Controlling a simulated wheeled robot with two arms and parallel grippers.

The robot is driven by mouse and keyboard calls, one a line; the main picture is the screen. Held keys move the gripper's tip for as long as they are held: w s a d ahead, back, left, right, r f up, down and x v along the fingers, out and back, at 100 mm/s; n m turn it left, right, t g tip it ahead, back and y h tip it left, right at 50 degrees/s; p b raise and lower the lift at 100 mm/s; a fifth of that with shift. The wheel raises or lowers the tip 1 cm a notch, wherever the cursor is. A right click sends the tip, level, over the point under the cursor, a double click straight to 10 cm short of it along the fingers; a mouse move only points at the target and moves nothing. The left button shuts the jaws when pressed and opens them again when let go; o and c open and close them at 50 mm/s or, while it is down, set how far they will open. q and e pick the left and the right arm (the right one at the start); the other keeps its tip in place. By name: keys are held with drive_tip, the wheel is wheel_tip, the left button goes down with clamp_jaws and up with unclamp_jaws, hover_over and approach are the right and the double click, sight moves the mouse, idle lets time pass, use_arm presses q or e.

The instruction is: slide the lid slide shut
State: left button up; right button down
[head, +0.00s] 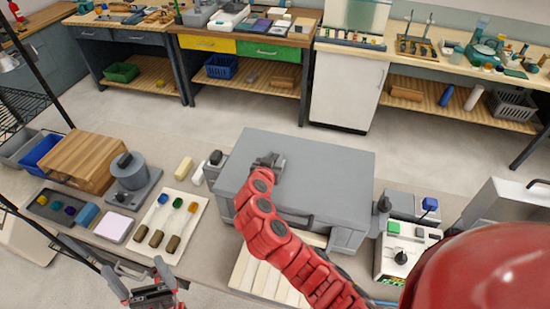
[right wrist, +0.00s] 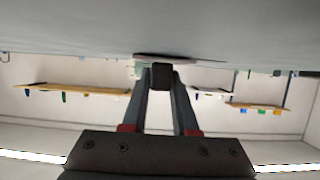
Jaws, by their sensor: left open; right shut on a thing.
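A large grey box-like unit with a flat grey top (head: 320,175) stands in the middle of the bench; I take this top to be the lid slide. My right gripper (head: 268,162) is at the top's left part, reached by the red arm from the lower right. In the right wrist view its fingers (right wrist: 160,80) are shut on a small dark block, apparently a knob (right wrist: 162,77), close to a wide grey surface (right wrist: 80,35). The knob is hidden in the head view. My left gripper (head: 138,279) is open and empty at the lower left, apart from the unit.
A device with a green button (head: 400,255) stands at the right. A slatted board (head: 250,277) lies in front.

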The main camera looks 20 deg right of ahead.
sight(258, 155)
drive_tip(key=w+a+b, duration=0.1)
drive_tip(key=b, duration=0.2)
drive_tip(key=a+b, duration=0.1)
drive_tip(key=b, duration=0.1)
drive_tip(key=w+a+b, duration=0.1)
drive_tip(key=a+b, duration=0.1)
drive_tip(key=b, duration=0.1)
drive_tip(key=shift+w+f+b, duration=0.25)
drive_tip(key=shift+w+b, duration=0.05)
drive_tip(key=shift+w, duration=0.05)
drive_tip(key=shift+a+r, duration=0.15)
drive_tip(key=shift+r, duration=0.2)
drive_tip(key=c, duration=1)
unclamp_jaws()
drive_tip(key=o, duration=0.3)
drive_tip(key=shift+w+a, duration=0.1)
